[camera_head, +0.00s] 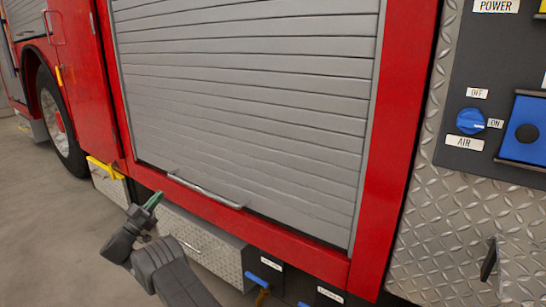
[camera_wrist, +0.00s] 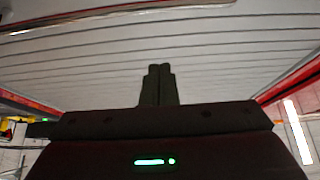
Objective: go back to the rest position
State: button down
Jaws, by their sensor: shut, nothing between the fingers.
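My gripper (camera_head: 153,201) is at the lower left in the head view, in front of the lower edge of the red fire truck (camera_head: 400,120). Its fingertips look green there. In the wrist view my gripper (camera_wrist: 160,68) shows its two dark fingers together, with nothing between them. They point toward the grey slatted roller shutter (camera_wrist: 90,65). The same roller shutter (camera_head: 245,90) fills the middle of the head view and is closed. I cannot tell the exact gap between my fingers and the truck.
A silver handle bar (camera_head: 205,191) runs along the shutter's bottom. A diamond-plate box (camera_head: 205,245) sits below it, close to my arm. At the right is a dark panel with a blue AIR knob (camera_head: 471,121). Open floor (camera_head: 50,230) lies at the left.

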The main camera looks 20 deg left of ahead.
aim_at(175, 178)
jog(key=w+d+r+b, duration=0.2)
jog(key=w+d, duration=0.1)
jog(key=w, duration=0.6)
jog(key=shift+b, duration=0.35)
jog(key=shift+s, duration=0.1)
